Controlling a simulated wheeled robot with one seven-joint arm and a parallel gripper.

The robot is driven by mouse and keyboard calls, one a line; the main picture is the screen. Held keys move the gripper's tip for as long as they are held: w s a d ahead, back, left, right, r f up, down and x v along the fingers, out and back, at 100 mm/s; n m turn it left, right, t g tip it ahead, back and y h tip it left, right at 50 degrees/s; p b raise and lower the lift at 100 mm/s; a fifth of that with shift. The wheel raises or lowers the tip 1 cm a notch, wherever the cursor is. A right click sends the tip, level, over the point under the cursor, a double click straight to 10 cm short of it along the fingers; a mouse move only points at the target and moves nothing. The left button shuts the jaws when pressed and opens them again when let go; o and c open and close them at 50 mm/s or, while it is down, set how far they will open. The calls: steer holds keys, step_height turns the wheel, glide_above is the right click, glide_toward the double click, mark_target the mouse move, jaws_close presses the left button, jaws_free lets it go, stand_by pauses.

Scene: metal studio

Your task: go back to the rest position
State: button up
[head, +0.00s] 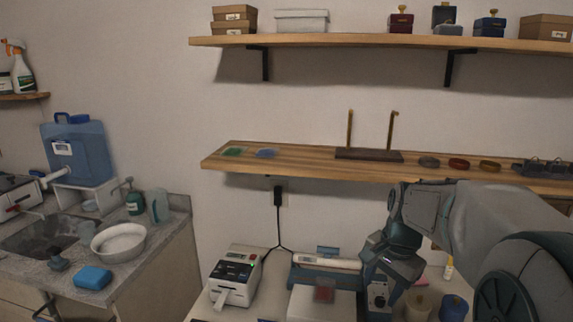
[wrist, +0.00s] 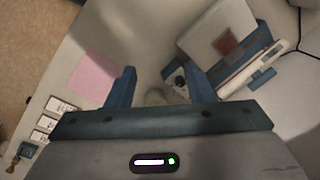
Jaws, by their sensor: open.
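My gripper (wrist: 160,82) shows in the wrist view with its two blue fingers spread apart and nothing held between them. A pale, rounded thing shows beyond the fingers, partly hidden by them. In the head view my arm comes in from the right and bends down over the bench. The fingertips cannot be made out there.
On the bench are a label printer (head: 235,277), a blue and white device (head: 327,264) and a white box with a reddish patch (head: 324,292). A wooden shelf (head: 300,163) runs behind my arm. A sink counter (head: 150,240) stands at left. A pink sheet (wrist: 92,74) lies on the bench.

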steer(key=s+a+f+n, duration=0.1)
steer(key=s+a+n, duration=0.1)
steer(key=s+n, duration=0.3)
steer(key=s+a+f+n+t+h, duration=0.1)
steer(key=s+n, duration=0.4)
steer(key=s, duration=0.6)
steer(key=shift+a+f+t, duration=0.3)
steer(key=shift+a+f, duration=0.15)
steer(key=shift+a, duration=0.45)
